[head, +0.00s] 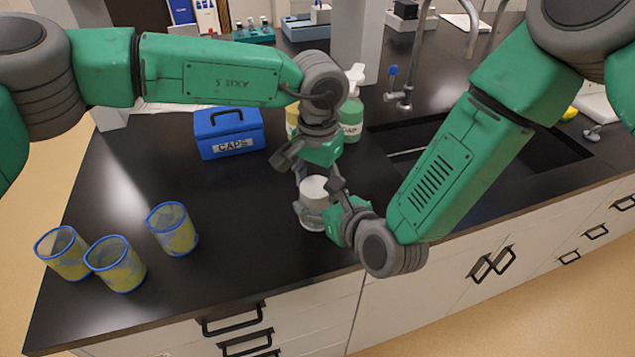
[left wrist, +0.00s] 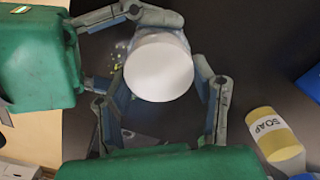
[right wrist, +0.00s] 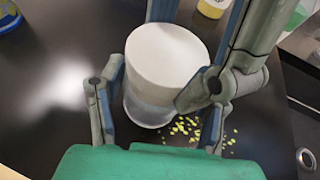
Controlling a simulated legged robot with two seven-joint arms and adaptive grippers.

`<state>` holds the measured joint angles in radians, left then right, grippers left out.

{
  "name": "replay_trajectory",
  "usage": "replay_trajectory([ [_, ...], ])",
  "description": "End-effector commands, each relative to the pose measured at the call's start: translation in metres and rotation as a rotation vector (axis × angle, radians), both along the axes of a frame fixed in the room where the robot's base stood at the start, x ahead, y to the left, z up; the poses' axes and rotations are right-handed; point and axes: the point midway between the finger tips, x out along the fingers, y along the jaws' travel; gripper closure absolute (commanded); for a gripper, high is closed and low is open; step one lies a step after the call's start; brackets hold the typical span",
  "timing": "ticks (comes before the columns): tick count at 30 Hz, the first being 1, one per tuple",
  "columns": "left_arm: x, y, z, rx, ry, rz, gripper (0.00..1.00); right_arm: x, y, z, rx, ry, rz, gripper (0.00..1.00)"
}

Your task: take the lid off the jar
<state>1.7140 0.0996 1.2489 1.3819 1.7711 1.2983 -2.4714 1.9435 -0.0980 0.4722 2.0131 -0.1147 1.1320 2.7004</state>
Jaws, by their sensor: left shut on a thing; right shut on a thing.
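The jar (head: 312,222) stands upright on the black counter; its clear body also shows in the right wrist view (right wrist: 148,112). Its broad white lid (head: 314,188) sits on top, and fills the middle of the left wrist view (left wrist: 158,72). My left gripper (head: 312,180) comes from above and behind, its fingers shut on the lid from two sides. My right gripper (head: 320,208) comes from the front right, low down, its fingers shut around the jar body. The fingers hide part of the jar's sides. I see no clear gap between lid and jar.
Yellow specks (right wrist: 190,130) show beside the jar's base. A blue CAPS box (head: 228,133) stands behind left. Several blue-rimmed yellow cups (head: 172,230) stand at left. A yellow soap bottle (left wrist: 272,135) and a green bottle (head: 350,118) are behind; the sink (head: 480,145) is right.

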Motion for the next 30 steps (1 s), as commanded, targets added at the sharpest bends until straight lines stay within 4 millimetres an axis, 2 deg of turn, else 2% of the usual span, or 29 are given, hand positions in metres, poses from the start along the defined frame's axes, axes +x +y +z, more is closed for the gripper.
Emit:
replay_trajectory([
  [1,-0.004,-0.005,0.0,-0.008,0.006,-0.008,0.42,0.0,0.001,-0.001,0.0,0.0,0.001,1.0],
  [2,-0.004,-0.005,0.0,-0.009,0.007,-0.008,0.32,0.0,0.001,-0.001,0.0,0.0,0.001,1.0],
  [3,-0.004,-0.005,0.0,-0.008,0.006,-0.008,0.28,0.0,0.001,0.0,0.0,0.0,0.002,1.0],
  [22,-0.001,-0.004,0.003,-0.009,-0.001,-0.005,0.28,-0.002,0.003,0.0,0.001,0.002,0.008,1.0],
  [26,-0.001,-0.004,0.014,-0.009,-0.003,-0.005,0.28,-0.002,0.003,0.0,0.001,0.002,0.007,1.0],
  [30,-0.001,-0.003,0.033,-0.007,-0.003,-0.005,0.28,-0.002,0.002,0.0,0.0,0.001,0.004,1.0],
])
